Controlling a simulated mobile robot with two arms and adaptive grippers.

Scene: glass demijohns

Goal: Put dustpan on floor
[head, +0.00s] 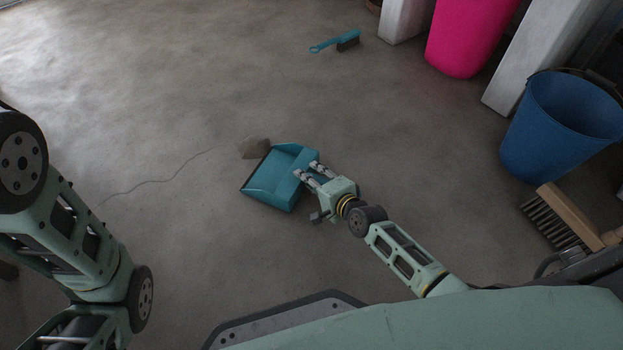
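The teal dustpan (273,182) is near the middle of the head view, its dark-edged open side facing left. I cannot tell whether it rests on the floor (180,110) or is held just above it. My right gripper (307,173) reaches in from the lower right, with its fingers over the dustpan's right edge. The dustpan's handle does not show clearly, and I cannot tell whether the fingers are closed on it. My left arm shows at the lower left, but its gripper is out of view.
A small brown-grey pile (255,148) lies by the dustpan's upper left edge. A teal hand brush (337,42) lies at the top. A pink bin (468,35), a blue bucket (560,125) and a wooden broom head (565,215) are at the right. Floor at the left is open.

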